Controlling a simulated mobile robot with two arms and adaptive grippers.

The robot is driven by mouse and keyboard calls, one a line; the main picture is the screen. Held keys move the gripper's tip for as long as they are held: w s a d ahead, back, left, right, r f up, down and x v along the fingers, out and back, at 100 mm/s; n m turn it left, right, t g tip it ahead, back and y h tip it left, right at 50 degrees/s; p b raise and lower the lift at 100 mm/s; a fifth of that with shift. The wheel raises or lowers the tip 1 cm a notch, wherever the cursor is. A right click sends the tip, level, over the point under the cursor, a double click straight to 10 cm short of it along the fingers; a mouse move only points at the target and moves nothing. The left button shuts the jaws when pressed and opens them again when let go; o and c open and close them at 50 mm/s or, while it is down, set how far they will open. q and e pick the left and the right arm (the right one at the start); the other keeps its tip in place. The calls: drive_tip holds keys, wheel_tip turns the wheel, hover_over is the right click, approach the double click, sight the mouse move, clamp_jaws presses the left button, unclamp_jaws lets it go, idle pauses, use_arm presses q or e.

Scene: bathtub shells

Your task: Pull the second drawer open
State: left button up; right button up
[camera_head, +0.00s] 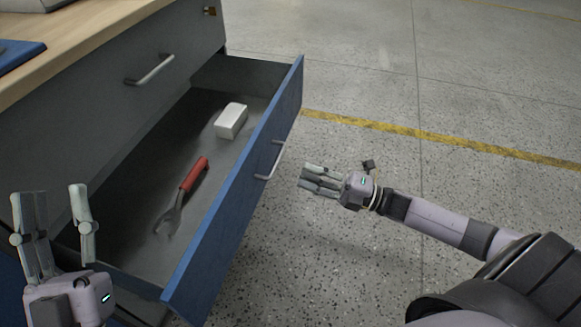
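A drawer with a blue front (238,197) stands pulled out from the grey cabinet, below a grey top drawer (60,120) that is closed. The blue front has a metal handle (271,161) on its outer face. Inside lie a red-handled wrench (193,176) and a white block (231,120). My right gripper (305,179) is to the right of the handle, apart from it and empty; its fingers look close together. My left gripper (53,203) is at the lower left by the cabinet, with its fingers apart and nothing between them.
A wooden worktop (82,38) with a blue item (18,56) on it tops the cabinet at the upper left. The top drawer has its own metal handle (150,70). Speckled floor (360,90) with a yellow line (430,136) lies clear to the right of the drawer.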

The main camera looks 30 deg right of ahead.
drive_tip(key=shift+v, duration=1.55)
